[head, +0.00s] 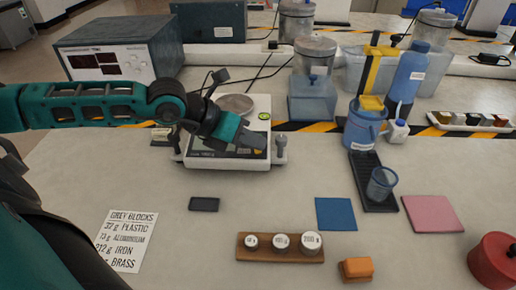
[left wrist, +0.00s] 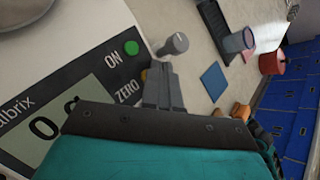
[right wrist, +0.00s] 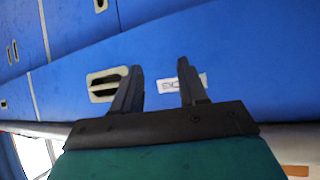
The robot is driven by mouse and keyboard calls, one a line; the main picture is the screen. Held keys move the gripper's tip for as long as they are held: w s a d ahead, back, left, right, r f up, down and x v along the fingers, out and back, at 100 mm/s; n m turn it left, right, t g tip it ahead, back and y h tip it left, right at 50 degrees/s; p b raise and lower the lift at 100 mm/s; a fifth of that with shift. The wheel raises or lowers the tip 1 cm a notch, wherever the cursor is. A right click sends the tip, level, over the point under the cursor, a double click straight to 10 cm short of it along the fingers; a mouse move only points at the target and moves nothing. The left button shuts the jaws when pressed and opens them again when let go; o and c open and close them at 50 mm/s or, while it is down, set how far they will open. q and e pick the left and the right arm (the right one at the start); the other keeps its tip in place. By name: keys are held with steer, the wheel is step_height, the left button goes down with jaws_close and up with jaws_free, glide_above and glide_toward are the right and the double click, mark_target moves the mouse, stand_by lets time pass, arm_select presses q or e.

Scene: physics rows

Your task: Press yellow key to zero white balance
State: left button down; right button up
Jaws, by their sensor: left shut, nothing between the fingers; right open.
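The white balance (head: 180,158) stands at the back middle of the bench with a round grey pan (head: 236,103) on top. My left gripper (head: 263,146) is shut and empty, its fingertips over the right end of the balance's front panel. In the left wrist view the fingertips (left wrist: 160,68) are at the yellow key (left wrist: 144,75) by the word ZERO. They hide most of the key, and I cannot tell whether they touch it. The display (left wrist: 60,120) shows a 0, partly hidden by my gripper. My right gripper (right wrist: 160,65) is open and empty.
A green ON button (left wrist: 131,47) is beside the ZERO label. A wooden block with several weights (head: 280,255), an orange block (head: 356,269) and a blue mat (head: 336,214) lie in front. A blue pail (head: 364,130) stands to the right. Blue cabinets (right wrist: 230,60) face my right gripper.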

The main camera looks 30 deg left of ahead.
arm_select(q)
steer(key=shift+s+r, duration=0.1)
steer(key=shift+r, duration=0.3)
steer(key=shift+s+d+r+p, duration=0.1)
steer(key=shift+r+p, duration=0.3)
steer(key=shift+r, duration=0.35)
steer(key=shift+s+d+r+p, duration=0.15)
steer(key=shift+r+p, duration=0.3)
steer(key=shift+r, duration=0.3)
steer(key=shift+s+d+r+p, duration=0.1)
steer(key=shift+r+p, duration=0.3)
steer(key=shift+r, duration=0.55)
steer(key=shift+s, duration=0.1)
